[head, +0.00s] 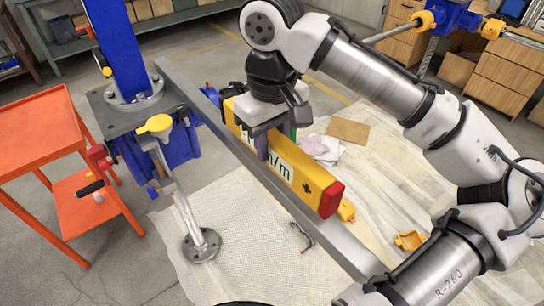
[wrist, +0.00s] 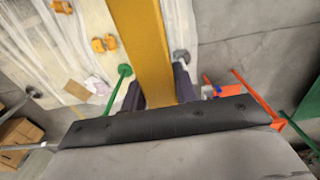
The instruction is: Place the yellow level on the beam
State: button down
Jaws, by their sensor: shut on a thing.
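The yellow level (head: 300,170), a long box with a red end cap and black lettering on a white patch, is in my gripper (head: 275,135). The gripper is shut around its middle from above. The grey beam (head: 335,245) runs from upper left to lower right in the head view. The level lies roughly parallel along the beam's right upper edge; I cannot tell if they touch. In the wrist view the level (wrist: 143,45) stretches away between my two dark fingers (wrist: 158,92), and the beam is not clearly visible there.
A blue screw jack (head: 120,50) on a grey plate stands near the beam's far end. An orange cart (head: 40,135) is at left. A post with a yellow cap (head: 155,125) stands before the beam. Yellow pieces (head: 410,241) lie on the floor sheet.

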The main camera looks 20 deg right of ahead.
aim_at(272, 134)
notch_tip(272, 134, down, 2)
jog(key=shift+f+b, duration=0.25)
jog(key=shift+b, duration=0.5)
jog(key=shift+r, duration=0.1)
jog(key=c, duration=1.1)
grip_release()
notch_tip(272, 134, up, 12)
